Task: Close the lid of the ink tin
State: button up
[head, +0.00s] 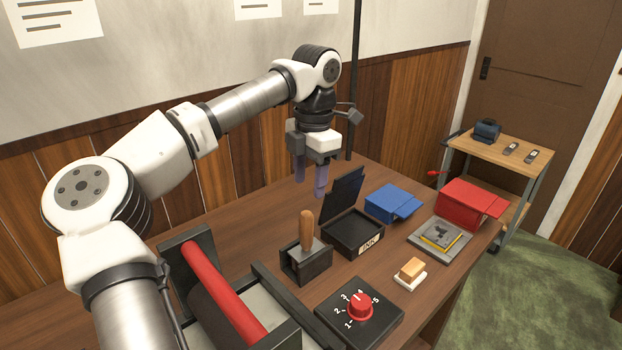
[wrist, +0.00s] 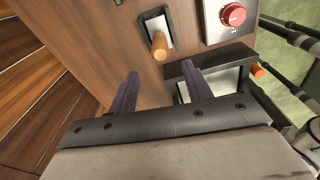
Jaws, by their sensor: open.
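The ink tin (head: 355,232) is a black box with an INK label on its front, standing on the table in the head view. Its black lid (head: 343,193) is raised, standing up and tilted at the back left edge of the tin. My gripper (head: 310,183) is open and empty, pointing down to the left of the raised lid and behind the tin. Its two fingers look apart from the lid. In the wrist view my gripper (wrist: 162,80) shows two spread fingers with nothing between them. I cannot make out the tin or lid in the wrist view.
A wooden-handled tool (head: 307,228) stands in a black holder left of the tin. A red-roller press (head: 215,290) and a red dial box (head: 360,308) are in front. A blue box (head: 392,203) and a red box (head: 468,202) stand to the right. A dark pole rises behind.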

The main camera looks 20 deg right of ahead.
aim_at(346, 188)
jog(key=i+l+z, duration=0.15)
jog(key=l+z, duration=0.25)
jog(key=i+l+z, duration=0.2)
jog(key=l+z, duration=0.25)
jog(key=j, duration=0.1)
